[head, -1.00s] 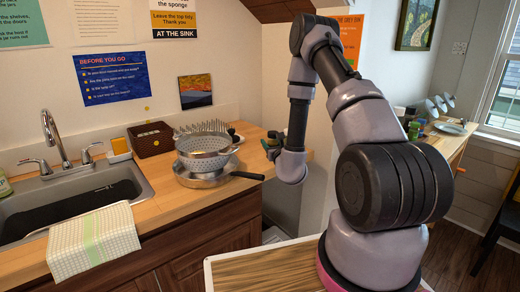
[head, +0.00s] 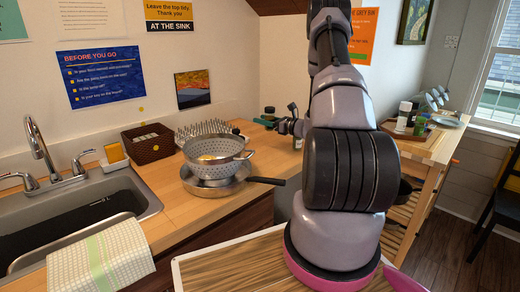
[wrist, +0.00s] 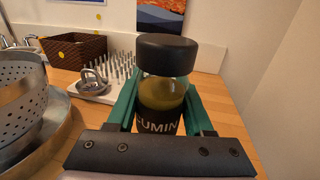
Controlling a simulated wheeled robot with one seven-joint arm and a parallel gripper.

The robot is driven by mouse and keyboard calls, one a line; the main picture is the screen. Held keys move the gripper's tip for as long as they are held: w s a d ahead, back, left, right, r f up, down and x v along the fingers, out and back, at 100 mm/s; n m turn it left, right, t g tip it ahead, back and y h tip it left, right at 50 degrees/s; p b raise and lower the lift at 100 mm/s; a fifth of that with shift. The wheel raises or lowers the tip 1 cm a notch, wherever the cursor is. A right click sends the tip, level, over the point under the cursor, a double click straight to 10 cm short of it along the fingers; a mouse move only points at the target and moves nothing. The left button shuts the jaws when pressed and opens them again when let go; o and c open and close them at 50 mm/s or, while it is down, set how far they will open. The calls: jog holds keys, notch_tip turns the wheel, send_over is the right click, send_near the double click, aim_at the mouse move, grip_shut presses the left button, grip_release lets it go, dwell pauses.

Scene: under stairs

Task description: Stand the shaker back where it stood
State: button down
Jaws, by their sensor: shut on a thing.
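The shaker (wrist: 165,98) is a clear jar with a black lid, yellowish-brown contents and a dark label reading "CUMIN". In the wrist view it stands upright between the green fingers of my gripper (wrist: 162,110), which is shut on it. The black palm bar hides its lower part, so I cannot tell whether its base touches the counter. In the head view my gripper (head: 270,121) is at the right end of the wooden counter (head: 190,207), beyond and right of the colander. The shaker is small and hard to make out there.
A metal colander (head: 214,146) sits on a pan (head: 206,184) whose handle points right, toward my arm. A spiked drying rack (wrist: 108,77) and a brown basket (head: 147,143) stand behind. The sink is at left. A side table (head: 440,145) at right holds jars and a plate.

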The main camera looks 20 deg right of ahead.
notch_tip(320, 180, down, 10)
jog(key=shift+r, duration=0.2)
jog(key=shift+f, duration=0.2)
jog(key=shift+c, duration=1.4)
grip_release()
jog(key=shift+r, duration=0.15)
jog(key=shift+s+d, duration=0.15)
jog(key=v, duration=1.1)
jog(key=shift+s+d, duration=0.15)
jog(key=shift+s, duration=0.15)
